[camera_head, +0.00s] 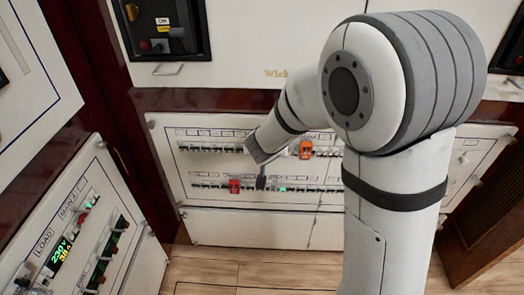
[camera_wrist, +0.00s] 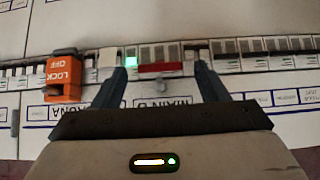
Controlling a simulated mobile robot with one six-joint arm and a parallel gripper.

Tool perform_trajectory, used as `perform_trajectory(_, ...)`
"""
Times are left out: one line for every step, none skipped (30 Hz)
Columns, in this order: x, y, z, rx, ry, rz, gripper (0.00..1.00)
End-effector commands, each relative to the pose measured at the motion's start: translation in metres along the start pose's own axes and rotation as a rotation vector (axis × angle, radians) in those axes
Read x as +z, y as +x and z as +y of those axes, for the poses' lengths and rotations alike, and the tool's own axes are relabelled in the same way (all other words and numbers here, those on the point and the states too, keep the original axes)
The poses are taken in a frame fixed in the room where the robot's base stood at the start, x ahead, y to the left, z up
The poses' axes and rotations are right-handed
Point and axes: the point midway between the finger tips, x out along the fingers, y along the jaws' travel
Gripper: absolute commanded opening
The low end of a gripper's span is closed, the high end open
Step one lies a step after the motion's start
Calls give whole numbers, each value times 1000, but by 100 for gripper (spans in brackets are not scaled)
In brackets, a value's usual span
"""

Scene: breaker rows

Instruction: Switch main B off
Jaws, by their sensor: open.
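In the wrist view my gripper (camera_wrist: 163,83) is open, with one dark finger on each side of a wide white breaker with a red bar handle (camera_wrist: 160,68). No object is held between the fingers. An upside-down "MAIN" label (camera_wrist: 165,103) sits at this breaker, partly covered by my gripper; its last letter is hard to read. A green light (camera_wrist: 130,58) glows near the left finger. In the head view my gripper (camera_head: 262,182) is in front of the breaker panel (camera_head: 260,222). Whether the fingers touch the breaker cannot be told.
An orange "LOCK OFF" lockout (camera_wrist: 63,80) sits left of my gripper in the wrist view. Small breakers (camera_wrist: 265,55) line the row to the right. In the head view a red device (camera_head: 234,187) is in the lower row. A side cabinet (camera_head: 75,235) stands left.

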Motion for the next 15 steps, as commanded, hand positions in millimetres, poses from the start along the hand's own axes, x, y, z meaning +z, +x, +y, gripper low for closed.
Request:
perform_trajectory(0,0,0,0,0,0,67)
perform_trajectory(0,0,0,0,0,0,67)
perform_trajectory(0,0,0,0,0,0,67)
perform_trajectory(0,0,0,0,0,0,66)
perform_trajectory(0,0,0,0,0,0,63)
perform_trajectory(0,0,0,0,0,0,60)
perform_trajectory(0,0,0,0,0,0,57)
perform_trajectory(0,0,0,0,0,0,55)
perform_trajectory(0,0,0,0,0,0,52)
perform_trajectory(0,0,0,0,1,0,49)
perform_trajectory(0,0,0,0,1,0,47)
perform_trajectory(0,-1,0,0,1,0,44)
perform_trajectory(0,0,0,0,1,0,41)
perform_trajectory(0,-1,0,0,1,0,39)
perform_trajectory(0,-1,1,0,1,0,35)
